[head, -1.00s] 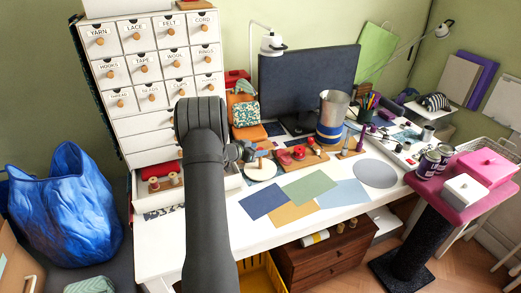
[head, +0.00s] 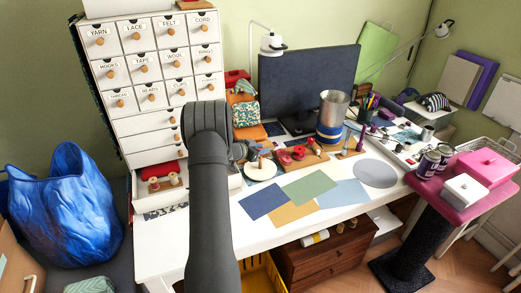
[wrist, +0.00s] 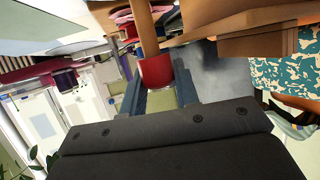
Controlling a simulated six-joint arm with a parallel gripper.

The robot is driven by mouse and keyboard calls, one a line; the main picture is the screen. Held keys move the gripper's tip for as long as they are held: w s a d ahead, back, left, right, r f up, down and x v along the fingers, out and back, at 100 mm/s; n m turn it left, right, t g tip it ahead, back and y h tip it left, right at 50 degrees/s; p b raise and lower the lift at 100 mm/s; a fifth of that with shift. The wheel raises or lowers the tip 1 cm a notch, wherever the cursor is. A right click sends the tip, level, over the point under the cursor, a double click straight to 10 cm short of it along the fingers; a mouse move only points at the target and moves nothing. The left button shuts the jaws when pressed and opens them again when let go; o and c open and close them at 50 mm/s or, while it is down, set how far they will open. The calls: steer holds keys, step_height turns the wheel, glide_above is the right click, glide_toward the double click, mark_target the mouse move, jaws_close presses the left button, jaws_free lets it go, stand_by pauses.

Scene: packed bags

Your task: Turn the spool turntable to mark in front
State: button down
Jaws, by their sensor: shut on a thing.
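The spool turntable (head: 262,174) appears to be the round pale disc with a small upright wooden peg, on the desk just right of my arm in the head view. My gripper (wrist: 158,92) is shut on a red-ended wooden peg (wrist: 157,70) in the wrist view. Its two blue-grey fingers lie on either side of the red end, and the wooden shaft runs away toward the top. I cannot make out a mark on the turntable.
Red spools (head: 284,158) sit on a wooden board right of the turntable. A metal canister (head: 333,110) stands behind. An open drawer with wooden spools (head: 174,179) lies left of my arm. Coloured sheets (head: 309,187) lie flat in front; the white desk's front strip is clear.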

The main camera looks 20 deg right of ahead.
steer(key=shift+m+g, duration=0.3)
steer(key=shift+m+g+h, duration=0.4)
steer(key=shift+m+g, duration=2.3)
steer(key=shift+g, duration=0.7)
steer(key=c, duration=1.1)
jaws_free()
steer(key=v, duration=1.2)
steer(key=shift+s, duration=0.15)
